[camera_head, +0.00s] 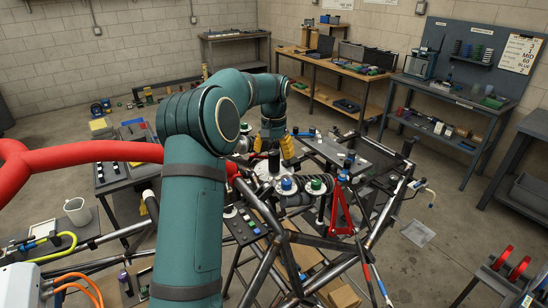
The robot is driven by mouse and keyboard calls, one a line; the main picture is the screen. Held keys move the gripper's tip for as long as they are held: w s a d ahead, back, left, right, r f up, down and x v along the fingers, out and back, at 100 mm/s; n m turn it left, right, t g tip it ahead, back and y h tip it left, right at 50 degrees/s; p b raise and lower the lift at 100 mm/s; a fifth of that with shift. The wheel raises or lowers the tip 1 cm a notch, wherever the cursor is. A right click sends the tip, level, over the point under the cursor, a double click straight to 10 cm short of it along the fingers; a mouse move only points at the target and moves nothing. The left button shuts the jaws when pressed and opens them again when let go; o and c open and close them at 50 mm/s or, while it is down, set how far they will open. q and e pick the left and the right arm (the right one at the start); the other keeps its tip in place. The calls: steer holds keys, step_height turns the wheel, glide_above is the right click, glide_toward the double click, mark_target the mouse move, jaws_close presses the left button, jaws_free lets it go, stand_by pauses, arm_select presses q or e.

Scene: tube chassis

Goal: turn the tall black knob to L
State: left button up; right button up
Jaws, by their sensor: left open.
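My left gripper (274,152) has yellow fingers and points down near the centre of the head view, at the end of my teal arm. Its fingers are spread open. A dark upright piece, which looks like the tall black knob (274,163), stands between and just below the fingertips on a pale round plate (262,170). I cannot tell whether the fingers touch it, and its pointer and any L mark are too small to read. A blue knob (287,184) and a green knob (316,185) sit on round bases in front of it. My right gripper is out of view.
The dark tube chassis (285,240) surrounds the knobs with slanting bars. A red stand (340,210) is close on the right. A thick red tube (80,153) crosses the left. A cart with small parts (125,175) stands at left. Open floor lies right of the chassis.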

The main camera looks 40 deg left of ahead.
arm_select(q)
steer(key=shift+f, duration=0.8)
steer(key=shift+o, duration=0.2)
jaws_close()
steer(key=shift+m+p, duration=0.55)
steer(key=shift+m, duration=0.55)
steer(key=m, duration=0.5)
steer(key=shift+m, duration=0.4)
